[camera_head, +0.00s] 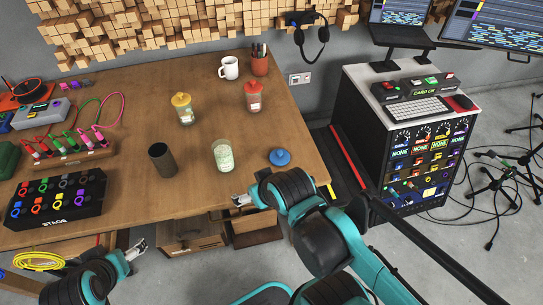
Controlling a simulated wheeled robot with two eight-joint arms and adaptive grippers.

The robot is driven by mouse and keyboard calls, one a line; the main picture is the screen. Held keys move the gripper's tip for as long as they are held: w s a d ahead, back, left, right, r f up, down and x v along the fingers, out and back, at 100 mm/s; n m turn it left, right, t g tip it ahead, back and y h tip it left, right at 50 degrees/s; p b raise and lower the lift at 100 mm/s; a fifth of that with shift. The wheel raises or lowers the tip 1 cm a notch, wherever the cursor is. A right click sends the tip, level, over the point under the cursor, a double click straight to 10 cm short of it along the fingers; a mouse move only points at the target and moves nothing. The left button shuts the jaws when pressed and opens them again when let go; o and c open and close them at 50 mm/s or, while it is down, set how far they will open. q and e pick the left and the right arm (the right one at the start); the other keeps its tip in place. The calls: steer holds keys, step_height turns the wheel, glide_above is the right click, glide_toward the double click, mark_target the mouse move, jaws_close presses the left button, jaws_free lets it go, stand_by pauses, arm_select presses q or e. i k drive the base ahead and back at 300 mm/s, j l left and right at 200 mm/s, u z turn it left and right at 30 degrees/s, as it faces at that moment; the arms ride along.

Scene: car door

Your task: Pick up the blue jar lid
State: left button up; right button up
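The blue jar lid (280,157) lies flat on the right part of the wooden table, near its right edge. A jar without a lid, with pale contents (222,155), stands to its left. My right gripper (237,200) is at the table's front edge, below and left of the lid and apart from it; its fingers are small in view and their opening is hard to judge. My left gripper (136,249) is in front of the table at the lower left, its two fingers apart and empty.
A jar with a yellow lid (182,108), a jar with a red lid (253,97), a dark cup (161,160), a white mug (229,68) and a pen holder (259,61) stand on the table (137,126). A stage box (56,197) is at left.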

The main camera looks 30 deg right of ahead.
mark_target(278, 157)
steer(key=i+l, duration=0.1)
steer(key=l, duration=0.3)
steer(key=i+l, duration=0.1)
steer(key=l, duration=0.3)
steer(key=i+l, duration=0.1)
steer(key=l, duration=0.3)
